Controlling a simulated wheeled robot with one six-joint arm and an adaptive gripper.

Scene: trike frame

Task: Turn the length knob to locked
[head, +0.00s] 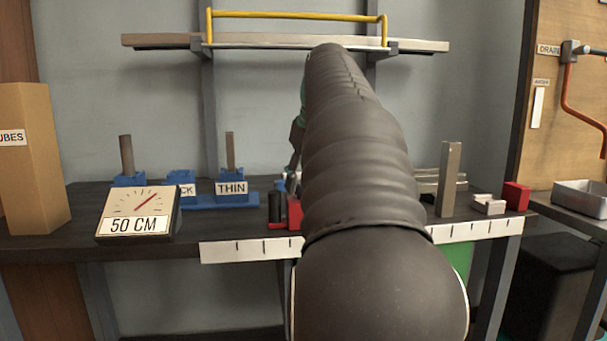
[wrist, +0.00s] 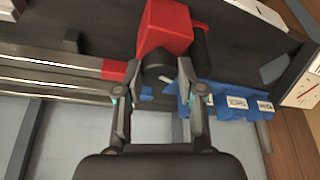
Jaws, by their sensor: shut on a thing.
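In the wrist view, a dark round knob (wrist: 157,70) sits on the near face of a red block (wrist: 168,28). My gripper (wrist: 157,78) has one finger on each side of the knob and is shut on it. No locked mark can be read on the knob, so I cannot tell its setting. In the head view, my arm covers most of this spot. Only the left part of the red block (head: 295,212) shows at the bench's front, with a small piece of my gripper (head: 291,182) above it.
Steel rails (wrist: 55,75) run left from the red block. Blue holders (head: 232,192), one labelled THIN, and a 50 CM dial sign (head: 138,213) stand on the bench's left. A grey upright post (head: 449,180) stands right. A yellow-handled shelf (head: 420,46) hangs above.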

